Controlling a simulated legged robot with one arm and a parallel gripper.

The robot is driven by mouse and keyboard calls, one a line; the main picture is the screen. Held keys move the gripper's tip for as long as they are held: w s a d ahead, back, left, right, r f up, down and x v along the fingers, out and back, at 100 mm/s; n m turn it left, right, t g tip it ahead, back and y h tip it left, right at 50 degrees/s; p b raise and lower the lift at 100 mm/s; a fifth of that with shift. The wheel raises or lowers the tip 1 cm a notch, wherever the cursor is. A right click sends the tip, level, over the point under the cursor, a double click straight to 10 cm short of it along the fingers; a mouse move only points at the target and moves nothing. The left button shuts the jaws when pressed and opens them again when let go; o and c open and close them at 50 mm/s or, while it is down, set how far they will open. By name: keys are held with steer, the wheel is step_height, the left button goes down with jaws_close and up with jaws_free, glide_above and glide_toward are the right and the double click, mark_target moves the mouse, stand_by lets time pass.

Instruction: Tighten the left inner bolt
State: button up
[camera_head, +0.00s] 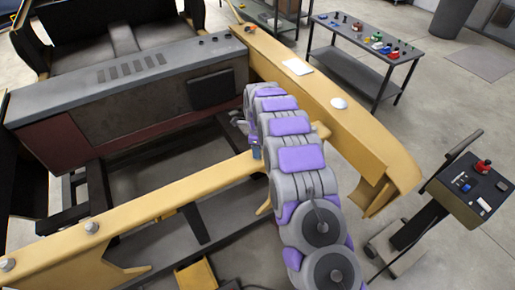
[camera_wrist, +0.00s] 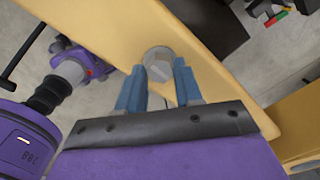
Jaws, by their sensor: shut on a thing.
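A grey round-headed bolt (camera_wrist: 158,62) sits on a yellow beam (camera_wrist: 105,25) in the wrist view. My gripper (camera_wrist: 160,76) has its two blue fingers on either side of the bolt head and is shut on it. In the head view my gripper (camera_head: 256,151) is at the yellow beam (camera_head: 170,203) crossing the frame, near its right end. My arm hides the bolt there. Two other grey bolts, one nearer (camera_head: 8,264) and one farther along (camera_head: 91,228), stand on the left part of that beam.
A wide yellow beam (camera_head: 375,150) runs along the right, with a white flat item (camera_head: 298,67) and a white round item (camera_head: 339,103) on it. A tool cart (camera_head: 480,190) stands at right, and a table (camera_head: 355,38) with small coloured parts behind. Open frame gaps lie below the beams.

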steer(key=shift+m, duration=0.8)
steer(key=shift+f, duration=0.15)
steer(key=o, duration=1.1)
steer(key=shift+w, duration=0.1)
steer(key=shift+c, duration=0.2)
step_height(320, 180, up, 17)
steer(key=shift+r, duration=0.2)
